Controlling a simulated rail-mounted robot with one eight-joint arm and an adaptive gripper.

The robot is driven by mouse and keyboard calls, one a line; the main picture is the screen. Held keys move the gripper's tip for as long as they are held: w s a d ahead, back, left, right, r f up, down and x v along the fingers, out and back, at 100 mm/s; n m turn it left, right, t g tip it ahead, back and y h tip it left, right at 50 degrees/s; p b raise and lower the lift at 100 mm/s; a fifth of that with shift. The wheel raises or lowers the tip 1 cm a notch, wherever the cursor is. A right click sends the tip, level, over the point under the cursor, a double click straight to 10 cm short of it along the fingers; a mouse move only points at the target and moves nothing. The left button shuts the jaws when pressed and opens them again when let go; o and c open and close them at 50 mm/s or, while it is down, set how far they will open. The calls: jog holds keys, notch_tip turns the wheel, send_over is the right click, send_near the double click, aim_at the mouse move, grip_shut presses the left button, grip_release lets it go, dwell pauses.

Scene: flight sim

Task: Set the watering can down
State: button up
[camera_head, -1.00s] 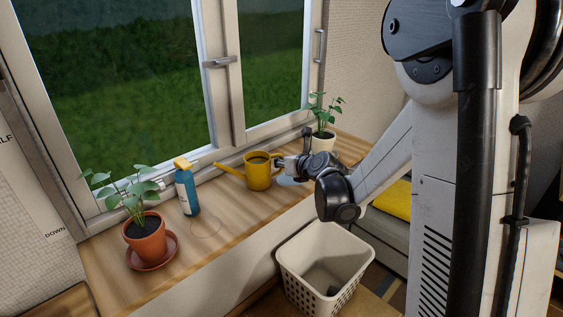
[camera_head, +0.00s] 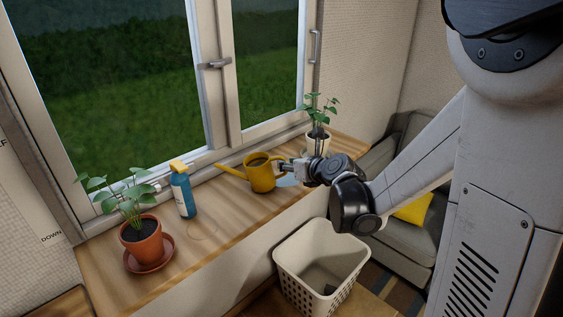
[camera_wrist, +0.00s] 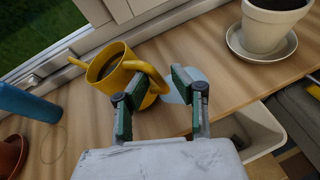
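The yellow watering can (camera_head: 262,176) is upright on the wooden windowsill, its spout to the left and its handle toward my gripper (camera_head: 283,169). In the wrist view the can (camera_wrist: 104,87) lies beyond the fingers, and its curved handle shows between them. My gripper (camera_wrist: 160,105) has its two green-padded fingers spread wide, with a gap to the handle on the right finger's side. Whether the left finger touches the can is unclear. A pale blue round patch (camera_wrist: 183,88) lies on the sill just right of the can, partly hidden by a finger.
A blue spray bottle (camera_head: 183,194) and a terracotta potted plant (camera_head: 142,242) stand left on the sill. A white potted plant (camera_head: 318,143) stands at the right. A faint ring (camera_head: 197,231) marks bare sill. A white basket (camera_head: 322,262) is below the front edge.

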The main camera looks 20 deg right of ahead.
jog(key=s+a+r+n+g+h, duration=0.1)
jog(key=s+a+n+g, duration=0.1)
jog(key=s+n, duration=0.8)
jog(key=s+a+r+n+g+h, duration=0.1)
jog(key=s+a+r+n+g, duration=0.1)
jog(key=s+n, duration=0.8)
jog(key=s+a+r+n+g+h, duration=0.1)
jog(key=s+a+n+g, duration=0.1)
jog(key=s+n, duration=0.8)
jog(key=n, duration=0.5)
jog(key=shift+s+r, duration=0.25)
jog(key=shift+r, duration=0.1)
jog(key=shift+a, duration=0.1)
jog(key=o, duration=1.5)
jog(key=shift+o, duration=0.2)
